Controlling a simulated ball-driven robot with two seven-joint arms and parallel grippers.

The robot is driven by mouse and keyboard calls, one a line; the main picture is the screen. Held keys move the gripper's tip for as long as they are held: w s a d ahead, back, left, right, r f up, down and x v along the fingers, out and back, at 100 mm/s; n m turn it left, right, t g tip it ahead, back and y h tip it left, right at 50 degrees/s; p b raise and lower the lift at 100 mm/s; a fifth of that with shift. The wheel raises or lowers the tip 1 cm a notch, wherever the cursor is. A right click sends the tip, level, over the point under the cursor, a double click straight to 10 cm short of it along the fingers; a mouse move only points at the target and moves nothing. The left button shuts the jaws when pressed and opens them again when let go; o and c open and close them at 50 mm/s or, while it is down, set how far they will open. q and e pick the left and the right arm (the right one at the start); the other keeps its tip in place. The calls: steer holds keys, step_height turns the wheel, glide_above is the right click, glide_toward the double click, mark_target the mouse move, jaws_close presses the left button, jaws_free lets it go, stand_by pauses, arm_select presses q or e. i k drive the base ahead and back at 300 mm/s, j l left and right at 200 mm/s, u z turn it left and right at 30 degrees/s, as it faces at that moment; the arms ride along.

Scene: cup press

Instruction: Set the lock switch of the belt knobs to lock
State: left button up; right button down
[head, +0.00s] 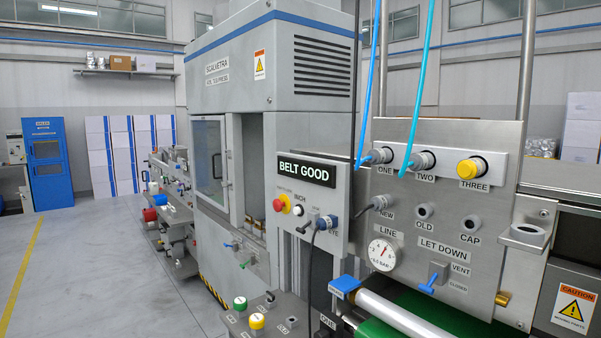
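Neither of my grippers shows in the head view. No label reading lock is legible, so I cannot tell for sure which part is the lock switch of the belt knobs. A low grey console (262,333) at the bottom middle carries a green knob (240,303), a yellow knob (257,321), a small dark switch or knob (270,297) and a grey socket (292,322). The labels there are too small to read, and the console's front is cut off by the frame.
Above the console hangs a BELT GOOD panel (306,171) with a red button (282,204) and a black cable. At right is a steel panel (440,210) with hoses, a gauge (382,254) and a blue LET DOWN lever (420,288). A roller (400,315) and green belt lie below.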

mark_target(302, 230)
steer(key=i+j, duration=0.75)
steer(key=j, duration=0.25)
steer(key=i+j, duration=0.4)
steer(key=j, duration=0.15)
steer(key=i+j, duration=0.35)
steer(key=j, duration=0.15)
